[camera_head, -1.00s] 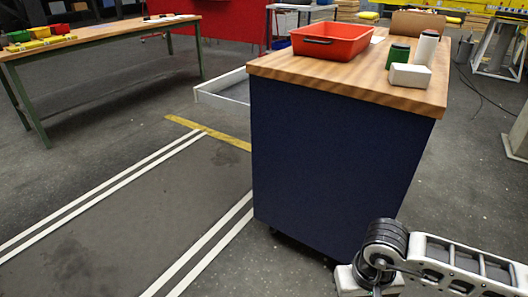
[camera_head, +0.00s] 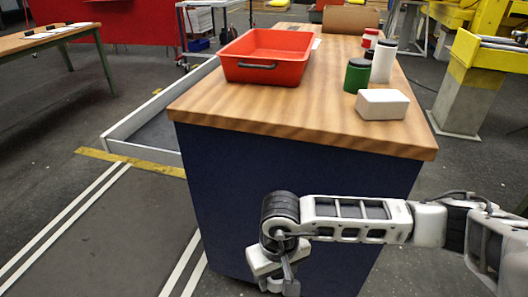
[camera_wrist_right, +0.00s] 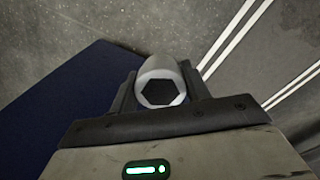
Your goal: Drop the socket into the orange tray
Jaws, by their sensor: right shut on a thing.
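The orange-red tray (camera_head: 292,74) sits on the wooden top of the blue cabinet, towards its left side. It is open at the top, with a dark handle on its front wall. My right gripper (camera_head: 284,284) hangs low in front of the cabinet, below the worktop. In the right wrist view it (camera_wrist_right: 158,80) is shut on the socket (camera_wrist_right: 160,71), a light metal cylinder with a dark hexagonal hole facing the camera. The socket is not clearly seen in the head view. My left gripper is not in view.
The wooden worktop (camera_head: 310,122) carries a white box (camera_head: 382,104), a green can (camera_head: 357,76) and a white cylinder (camera_head: 383,62) on the right. A brown cardboard piece (camera_head: 350,19) stands at the back. The wood in front of the tray is clear.

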